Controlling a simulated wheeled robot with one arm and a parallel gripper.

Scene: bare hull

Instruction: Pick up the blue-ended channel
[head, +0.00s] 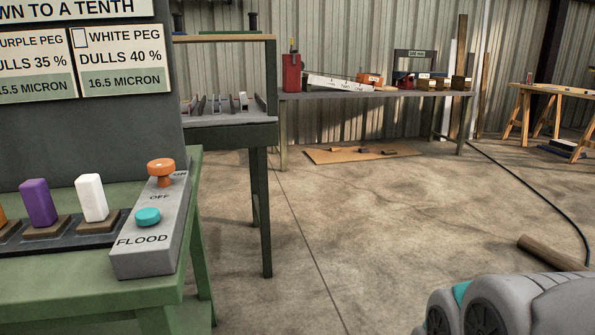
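I cannot make out a blue-ended channel in the head view. Several small upright grey and pale pieces (215,104), which may be channels, stand on a dark bench (225,135) left of centre. They are too small for me to tell any end colour, and the sign panel hides the bench's left part. My gripper is not in view, so I cannot see whether it holds anything. A grey part with dark round joints at the bottom right seems to be mine.
A green table (115,290) with purple (38,203) and white pegs (92,198) and a FLOOD switch box (155,225) stands close at left. A long bench (380,97) is behind. A brown cylinder (550,252) and dark cable (540,190) lie at right. The middle floor is clear.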

